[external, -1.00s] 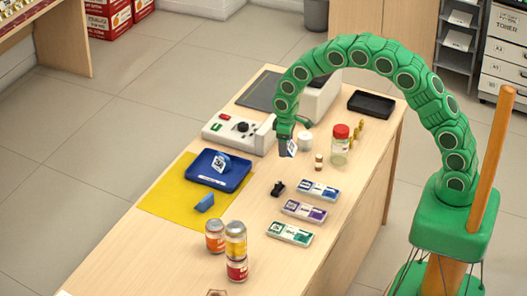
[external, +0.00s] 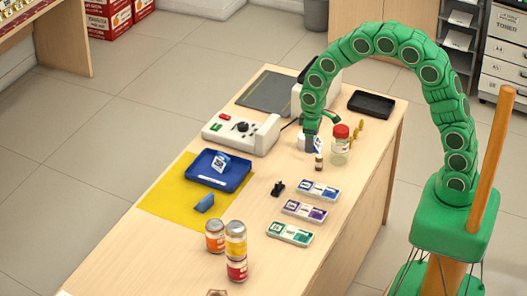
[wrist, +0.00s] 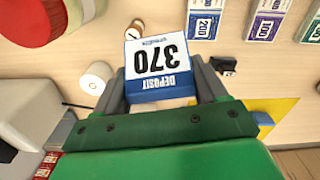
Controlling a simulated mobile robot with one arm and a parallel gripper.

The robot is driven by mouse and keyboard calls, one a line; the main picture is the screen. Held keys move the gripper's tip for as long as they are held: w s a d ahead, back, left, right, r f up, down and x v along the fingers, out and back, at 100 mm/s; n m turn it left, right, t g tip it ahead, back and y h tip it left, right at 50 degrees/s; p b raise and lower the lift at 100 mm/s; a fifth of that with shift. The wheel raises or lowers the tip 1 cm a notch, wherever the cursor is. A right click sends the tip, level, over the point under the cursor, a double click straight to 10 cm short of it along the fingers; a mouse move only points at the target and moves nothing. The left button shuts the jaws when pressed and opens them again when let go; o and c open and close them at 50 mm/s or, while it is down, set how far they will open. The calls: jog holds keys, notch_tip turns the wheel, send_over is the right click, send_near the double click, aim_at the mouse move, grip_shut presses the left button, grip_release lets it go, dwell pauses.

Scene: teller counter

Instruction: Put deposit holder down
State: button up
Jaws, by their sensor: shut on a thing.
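The deposit holder (wrist: 160,62) is a small white and blue card block reading "370 DEPOSIT", upside down in the wrist view. My gripper (wrist: 163,88) is shut on it, with a grey finger on each side. In the external view the holder (external: 318,145) shows as a small white tag at the tip of my gripper (external: 311,138). It is over the far right part of the counter, near the red-lidded jar. I cannot tell whether its bottom touches the counter.
The red-lidded jar (external: 340,147) and a small brown bottle (external: 319,162) stand close by. A white round thing (wrist: 95,78) is left of the holder. A blue tray (external: 232,178) with a card lies on a yellow mat (external: 160,201). A black tray (external: 371,104) is at the back.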

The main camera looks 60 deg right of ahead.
jog(key=w+a+r+n, duration=0.1)
jog(key=w+a+n, duration=0.4)
jog(key=w+n, duration=0.25)
jog(key=n, duration=0.9)
send_over(221, 182)
jog(key=shift+m, duration=0.25)
jog(key=shift+s+d+f, duration=0.1)
jog(key=shift+s+f, duration=0.05)
jog(key=shift+f, duration=2.1)
jog(key=shift+s+f, duration=0.1)
jog(key=shift+f, duration=2.1)
jog(key=shift+w+f, duration=0.25)
jog(key=shift+f, duration=1.5)
